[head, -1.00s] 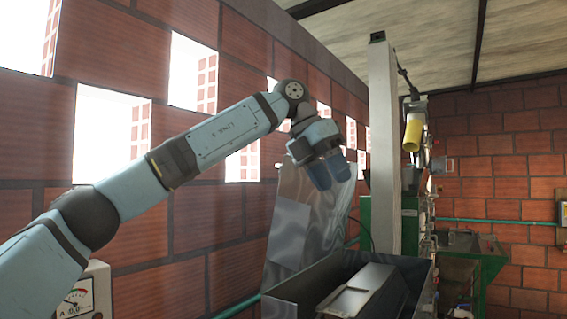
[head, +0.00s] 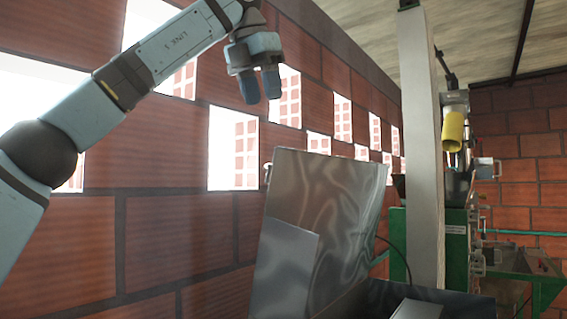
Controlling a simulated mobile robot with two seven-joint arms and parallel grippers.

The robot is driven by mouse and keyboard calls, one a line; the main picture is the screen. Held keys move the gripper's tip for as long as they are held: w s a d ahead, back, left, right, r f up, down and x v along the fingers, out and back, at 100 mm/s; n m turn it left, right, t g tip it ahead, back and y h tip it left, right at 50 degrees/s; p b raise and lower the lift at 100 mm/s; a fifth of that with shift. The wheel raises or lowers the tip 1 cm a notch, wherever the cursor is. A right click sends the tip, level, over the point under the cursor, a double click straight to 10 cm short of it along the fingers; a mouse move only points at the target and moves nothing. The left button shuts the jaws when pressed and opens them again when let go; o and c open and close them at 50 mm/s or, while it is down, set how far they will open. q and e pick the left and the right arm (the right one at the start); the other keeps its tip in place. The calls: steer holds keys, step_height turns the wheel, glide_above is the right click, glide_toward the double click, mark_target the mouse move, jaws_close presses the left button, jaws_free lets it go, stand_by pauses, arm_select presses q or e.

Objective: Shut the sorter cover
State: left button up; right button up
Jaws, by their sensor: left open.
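The sorter cover, taken to be the shiny grey metal sheet (head: 335,205), stands raised and leans back near the brick wall. Its lower part goes behind a smaller grey plate (head: 284,268) in front and down to a dark metal bin (head: 440,296) at the bottom edge. My left gripper (head: 261,86) is open and empty, pointing down. In the picture it is above and left of the sheet's top edge, with a visible gap between them. My right gripper is not in view.
A pale upright post (head: 421,150) stands right of the sheet. Behind it are green machinery (head: 456,250) and a yellow cylinder (head: 454,131). The brick wall (head: 160,225) with window openings runs along the left.

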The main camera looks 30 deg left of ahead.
mark_target(277, 157)
arm_select(q)
steer(key=x, duration=1.1)
steer(key=shift+s+d+f+p, duration=0.15)
steer(key=shift+s+f+p, duration=0.05)
steer(key=shift+p, duration=0.2)
steer(key=shift+d+f, duration=0.15)
steer(key=shift+f, duration=0.4)
steer(key=shift+w+f, duration=0.2)
steer(key=shift+w, duration=0.05)
steer(key=shift+s, duration=0.1)
jaws_close()
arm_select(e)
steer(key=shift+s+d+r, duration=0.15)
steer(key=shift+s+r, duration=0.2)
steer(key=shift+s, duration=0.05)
